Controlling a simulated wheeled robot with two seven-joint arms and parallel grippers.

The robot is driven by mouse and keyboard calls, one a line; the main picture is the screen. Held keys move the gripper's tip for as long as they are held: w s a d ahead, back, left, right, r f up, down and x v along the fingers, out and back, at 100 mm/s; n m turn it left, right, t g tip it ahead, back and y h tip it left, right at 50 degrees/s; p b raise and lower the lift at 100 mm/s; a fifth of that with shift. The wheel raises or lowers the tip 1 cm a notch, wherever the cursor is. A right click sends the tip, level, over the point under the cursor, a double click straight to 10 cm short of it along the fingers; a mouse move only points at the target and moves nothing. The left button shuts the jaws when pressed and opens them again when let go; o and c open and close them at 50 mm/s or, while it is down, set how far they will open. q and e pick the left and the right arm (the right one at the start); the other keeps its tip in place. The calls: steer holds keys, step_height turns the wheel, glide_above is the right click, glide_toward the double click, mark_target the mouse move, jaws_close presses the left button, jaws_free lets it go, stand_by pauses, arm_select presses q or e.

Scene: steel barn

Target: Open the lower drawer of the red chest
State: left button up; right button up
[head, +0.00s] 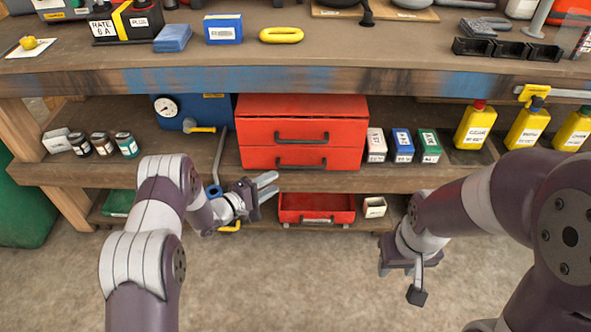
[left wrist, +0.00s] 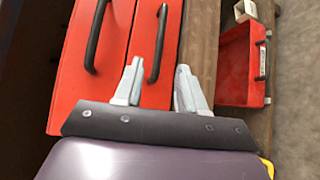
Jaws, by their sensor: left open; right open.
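The red chest (head: 303,132) stands on the middle shelf under the workbench. It has two drawer fronts, each with a dark bar handle, and both look shut. The lower drawer (head: 302,158) has its handle (head: 302,162) at mid-height; this handle also shows in the left wrist view (left wrist: 158,45). My left gripper (head: 268,184) is open and empty, just left of and below the lower drawer in the head view. In the left wrist view its fingers (left wrist: 158,85) point at the lower drawer, with the handle beyond and between them. My right gripper (head: 408,275) hangs at lower right, away from the chest.
A red open toolbox (head: 317,217) and a small box (head: 374,207) sit on the bottom shelf. Left of the chest are a blue gauge box (head: 190,112) and a grey bar; right are small cartons (head: 402,145) and yellow bottles (head: 475,126). Floor in front is clear.

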arm_select(q)
steer(key=b+x, duration=0.3)
steer(key=x, duration=0.7)
jaws_close()
